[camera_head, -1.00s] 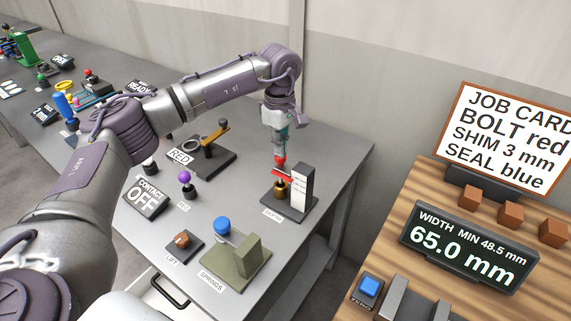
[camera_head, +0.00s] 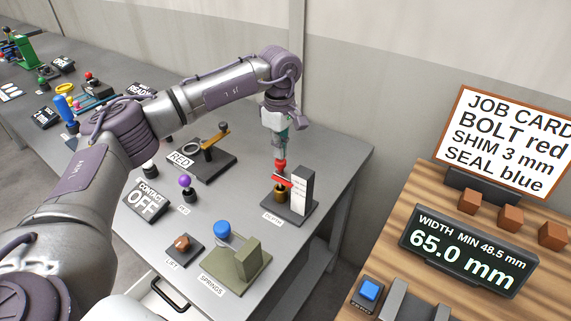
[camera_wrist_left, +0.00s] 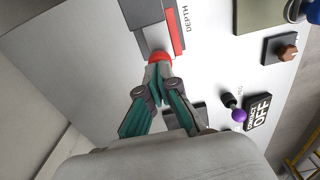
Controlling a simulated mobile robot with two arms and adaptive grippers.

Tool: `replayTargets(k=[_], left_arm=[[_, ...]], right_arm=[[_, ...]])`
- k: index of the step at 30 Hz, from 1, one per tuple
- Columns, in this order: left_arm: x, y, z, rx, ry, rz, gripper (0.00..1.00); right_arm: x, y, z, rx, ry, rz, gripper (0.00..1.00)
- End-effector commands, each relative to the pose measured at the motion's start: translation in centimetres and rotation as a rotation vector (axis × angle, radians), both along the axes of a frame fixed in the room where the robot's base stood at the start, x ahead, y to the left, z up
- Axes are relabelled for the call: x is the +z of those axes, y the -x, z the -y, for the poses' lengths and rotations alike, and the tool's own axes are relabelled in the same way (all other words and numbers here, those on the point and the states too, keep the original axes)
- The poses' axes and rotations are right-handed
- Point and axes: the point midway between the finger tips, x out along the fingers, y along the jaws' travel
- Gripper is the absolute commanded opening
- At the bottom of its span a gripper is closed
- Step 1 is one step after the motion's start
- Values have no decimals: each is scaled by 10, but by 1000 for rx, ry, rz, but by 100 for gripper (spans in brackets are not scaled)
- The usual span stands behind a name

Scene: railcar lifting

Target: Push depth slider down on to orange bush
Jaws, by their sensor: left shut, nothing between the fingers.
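The depth gauge (camera_head: 299,187) stands on a dark base at the right end of the grey bench, with a white upright scale and a DEPTH label. Its red slider bar (camera_head: 284,181) sits beside the scale, with a red knob (camera_head: 280,166) above it. The brass-orange bush (camera_head: 280,194) is directly below the slider; I cannot tell whether they touch. My left gripper (camera_head: 279,158) points down with its closed fingertips at the top of the knob. In the left wrist view the fingertips (camera_wrist_left: 157,70) meet the red knob (camera_wrist_left: 160,57), and the bush is hidden. My right gripper is not in view.
On the bench are the RED stand (camera_head: 207,156), a purple-knobbed lever (camera_head: 186,183), the CONTACT OFF sign (camera_head: 145,202), the LIFT knob (camera_head: 183,243) and the SPRINGS block (camera_head: 236,258). A wooden table (camera_head: 400,190) stands at right. A wall rises behind the bench.

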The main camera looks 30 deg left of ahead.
Motion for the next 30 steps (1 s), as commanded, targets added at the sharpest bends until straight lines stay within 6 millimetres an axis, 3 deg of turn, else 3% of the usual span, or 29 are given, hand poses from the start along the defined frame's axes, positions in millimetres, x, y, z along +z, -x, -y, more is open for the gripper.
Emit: replayTargets(k=[21,30], left_arm=[[62,0,0,0,1,2,0],[69,0,0,0,1,1,0]], right_arm=[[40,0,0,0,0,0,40],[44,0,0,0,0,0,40]])
